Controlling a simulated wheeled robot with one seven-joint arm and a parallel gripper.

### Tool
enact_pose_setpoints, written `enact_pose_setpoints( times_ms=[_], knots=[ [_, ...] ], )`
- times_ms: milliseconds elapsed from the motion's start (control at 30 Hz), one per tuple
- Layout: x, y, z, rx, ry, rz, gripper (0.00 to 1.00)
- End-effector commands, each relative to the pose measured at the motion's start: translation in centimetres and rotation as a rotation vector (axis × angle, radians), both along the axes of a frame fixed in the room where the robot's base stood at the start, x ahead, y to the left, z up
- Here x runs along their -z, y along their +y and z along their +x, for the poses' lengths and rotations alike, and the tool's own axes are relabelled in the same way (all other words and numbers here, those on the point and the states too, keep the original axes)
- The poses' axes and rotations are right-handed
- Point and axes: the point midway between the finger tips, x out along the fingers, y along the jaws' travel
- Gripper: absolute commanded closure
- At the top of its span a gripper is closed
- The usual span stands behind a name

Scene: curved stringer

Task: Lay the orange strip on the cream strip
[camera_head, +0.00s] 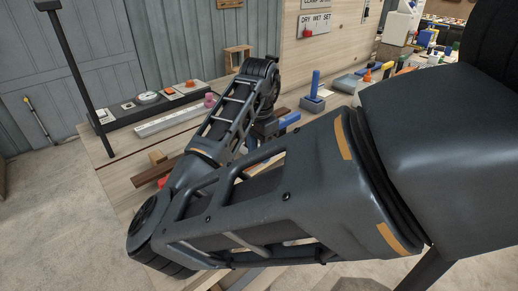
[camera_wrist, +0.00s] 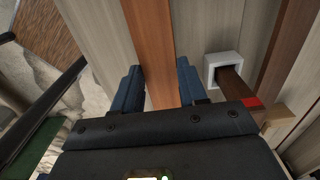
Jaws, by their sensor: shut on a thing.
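In the wrist view the orange strip (camera_wrist: 152,45) runs from the top edge down between the two blue fingers of my gripper (camera_wrist: 160,88). My gripper is shut on it, with one finger on each side. The near end of the strip is hidden behind the dark gripper body. Pale wood surfaces lie beyond and on both sides of it; I cannot tell which of them is the cream strip, nor whether the orange strip touches it.
In the wrist view a dark brown bar (camera_wrist: 237,88) with a white square collar (camera_wrist: 222,68) and a red block (camera_wrist: 250,103) lies right of the gripper. In the head view a blue-handled tool (camera_head: 314,92) and a wooden box (camera_head: 238,58) stand on the bench beyond my arm.

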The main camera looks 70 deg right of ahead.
Motion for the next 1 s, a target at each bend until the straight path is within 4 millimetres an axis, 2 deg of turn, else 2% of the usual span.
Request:
enact_pose_setpoints(
  times_ms=[533,567,800,1000],
  knots=[
    [1.1,0.0,0.0,0.0,0.0,0.0,0.95],
    [1.2,0.0,0.0,0.0,0.0,0.0,0.57],
    [1.2,0.0,0.0,0.0,0.0,0.0,0.34],
    [1.2,0.0,0.0,0.0,0.0,0.0,0.32]
  ],
)
